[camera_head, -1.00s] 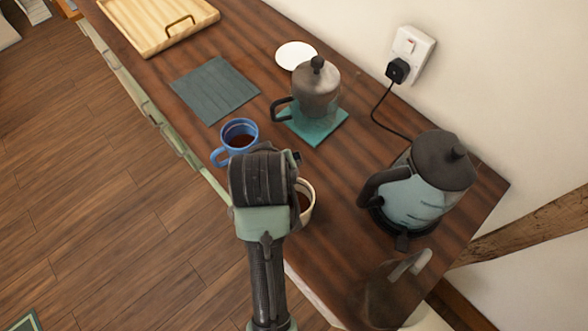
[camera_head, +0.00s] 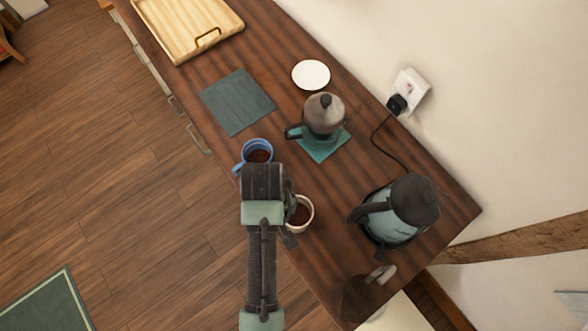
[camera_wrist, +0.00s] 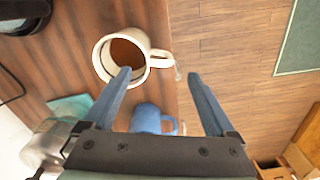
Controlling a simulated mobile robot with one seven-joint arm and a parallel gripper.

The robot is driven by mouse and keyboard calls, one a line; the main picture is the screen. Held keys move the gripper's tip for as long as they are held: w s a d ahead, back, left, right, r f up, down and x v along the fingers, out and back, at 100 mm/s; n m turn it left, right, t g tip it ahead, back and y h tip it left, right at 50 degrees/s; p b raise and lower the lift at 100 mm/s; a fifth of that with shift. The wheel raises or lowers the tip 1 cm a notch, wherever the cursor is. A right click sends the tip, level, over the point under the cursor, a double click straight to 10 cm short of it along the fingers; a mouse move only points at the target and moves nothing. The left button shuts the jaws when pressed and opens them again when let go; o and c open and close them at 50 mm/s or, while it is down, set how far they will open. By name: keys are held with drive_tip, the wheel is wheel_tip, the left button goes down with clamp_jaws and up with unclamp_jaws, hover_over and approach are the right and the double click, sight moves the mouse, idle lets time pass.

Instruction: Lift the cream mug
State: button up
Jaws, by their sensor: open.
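The cream mug (camera_head: 303,213) holds a dark drink and stands upright near the front edge of the wooden counter (camera_head: 300,130). In the head view my arm hides part of it. In the wrist view the cream mug (camera_wrist: 124,57) shows whole, its handle pointing right toward the counter edge. My gripper (camera_wrist: 166,78) is open and empty. In the wrist view its left fingertip overlaps the mug's rim and its right finger is out past the counter edge, with the handle tip between them. I cannot tell whether the left finger touches the mug.
A blue mug (camera_head: 257,153) stands close by, just beyond my gripper. The kettle (camera_head: 401,211) is to the right. A metal pot (camera_head: 323,115) sits on a teal mat (camera_head: 322,149). A dark mat (camera_head: 237,102), white plate (camera_head: 311,75) and wooden tray (camera_head: 190,22) are farther back.

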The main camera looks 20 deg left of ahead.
approach(289, 218)
drive_tip(key=s+a, duration=0.1)
drive_tip(key=s+a+f, duration=0.1)
drive_tip(key=shift+s+a+f, duration=0.15)
drive_tip(key=shift+s+a, duration=0.15)
drive_tip(key=shift+s+f+p, duration=0.1)
drive_tip(key=shift+f+p, duration=0.6)
drive_tip(key=shift+f, duration=2)
clamp_jaws()
